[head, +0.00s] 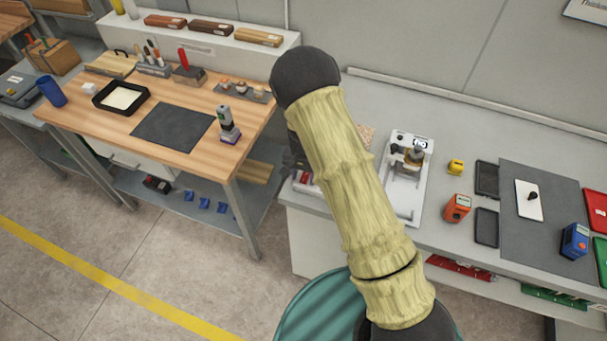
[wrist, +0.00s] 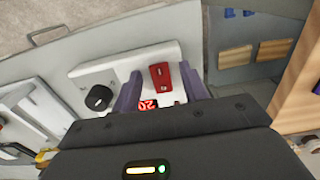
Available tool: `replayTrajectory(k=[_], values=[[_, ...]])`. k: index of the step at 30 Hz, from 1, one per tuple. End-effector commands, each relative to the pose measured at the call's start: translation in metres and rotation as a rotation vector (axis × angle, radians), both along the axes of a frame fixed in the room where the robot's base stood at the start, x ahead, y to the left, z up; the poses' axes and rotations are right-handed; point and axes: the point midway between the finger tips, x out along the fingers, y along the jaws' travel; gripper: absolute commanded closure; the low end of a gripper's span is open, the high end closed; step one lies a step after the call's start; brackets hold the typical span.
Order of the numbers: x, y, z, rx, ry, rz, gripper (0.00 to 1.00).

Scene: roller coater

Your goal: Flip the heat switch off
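In the wrist view, a red switch (wrist: 160,76) sits on a white panel (wrist: 122,72). I take it to be the heat switch; I cannot read which way it is set. A red lit display (wrist: 148,104) beside it shows digits that look like "20". A black knob (wrist: 98,97) is to its left. My gripper (wrist: 160,71) is open, with its two dark purple fingers on either side of the red switch in the picture. Nothing is held, and I cannot tell whether a finger touches the switch. In the head view my arm hides the gripper and most of this machine.
In the head view, a white device (head: 405,190) stands right of my arm on the grey bench (head: 450,120). An orange device (head: 457,208) and a yellow one (head: 455,167) lie farther right. A wooden workbench (head: 190,155) with tools stands left.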

Motion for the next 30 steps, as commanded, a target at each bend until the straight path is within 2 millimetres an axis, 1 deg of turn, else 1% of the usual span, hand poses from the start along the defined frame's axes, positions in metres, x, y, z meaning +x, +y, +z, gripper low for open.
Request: replayTrajectory(k=[1,5,6,7,14,25,30], values=[[-0.0001,0.0001,0.0001,0.000,0.000,0.000,0.64],[-0.0001,0.0001,0.0003,0.000,0.000,0.000,0.90],[0.0000,0.0002,0.0003,0.000,0.000,0.000,0.98],[0.0000,0.0002,0.0003,0.000,0.000,0.000,1.00],[0.0010,0.0001,0.0003,0.007,0.018,0.000,1.00],[0.0070,-0.0012,0.0009,0.072,0.190,0.000,1.00],[0.0077,-0.0016,0.0019,0.087,0.237,0.002,1.00]])
